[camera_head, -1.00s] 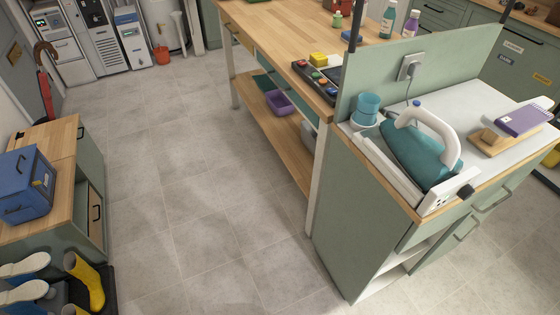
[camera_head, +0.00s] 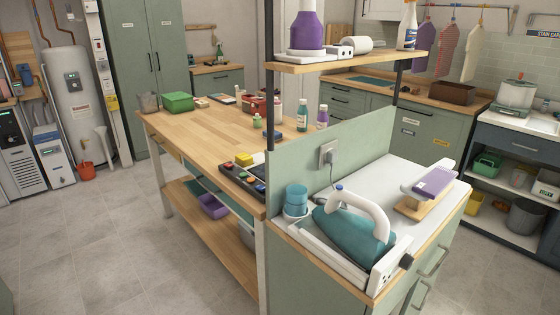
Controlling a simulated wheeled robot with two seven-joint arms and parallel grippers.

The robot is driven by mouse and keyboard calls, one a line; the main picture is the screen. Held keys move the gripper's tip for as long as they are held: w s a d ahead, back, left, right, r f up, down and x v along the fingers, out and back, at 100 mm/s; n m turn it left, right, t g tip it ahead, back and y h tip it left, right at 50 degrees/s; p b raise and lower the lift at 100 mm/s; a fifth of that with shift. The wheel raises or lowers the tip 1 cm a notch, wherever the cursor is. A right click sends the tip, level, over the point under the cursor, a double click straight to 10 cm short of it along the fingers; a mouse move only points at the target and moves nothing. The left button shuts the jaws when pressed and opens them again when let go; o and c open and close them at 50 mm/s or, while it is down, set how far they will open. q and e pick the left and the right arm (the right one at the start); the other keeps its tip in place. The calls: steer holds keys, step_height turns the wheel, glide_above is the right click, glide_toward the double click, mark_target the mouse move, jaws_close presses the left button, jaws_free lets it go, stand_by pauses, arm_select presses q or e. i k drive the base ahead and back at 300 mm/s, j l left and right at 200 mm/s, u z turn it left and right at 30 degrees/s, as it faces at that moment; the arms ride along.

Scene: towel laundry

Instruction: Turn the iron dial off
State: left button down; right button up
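A teal iron with a white handle (camera_head: 357,228) rests on a white ironing station (camera_head: 325,250) at the near end of the workbench. A black dial (camera_head: 407,261) sits on the white panel at the station's front right corner. Its marking is too small to read. A cord runs from the iron area to a wall socket (camera_head: 327,154) on the green upright panel. Neither of my grippers is in view.
A blue cup (camera_head: 296,198) stands left of the iron. A small sleeve board with a purple cloth (camera_head: 432,184) stands to its right. A shelf (camera_head: 350,61) on dark posts hangs above the workbench (camera_head: 195,127). Grey floor (camera_head: 110,240) is clear at the left.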

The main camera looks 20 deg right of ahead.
mark_target(407, 261)
steer(key=z, duration=0.4)
steer(key=l+z, duration=0.15)
steer(key=z, duration=0.65)
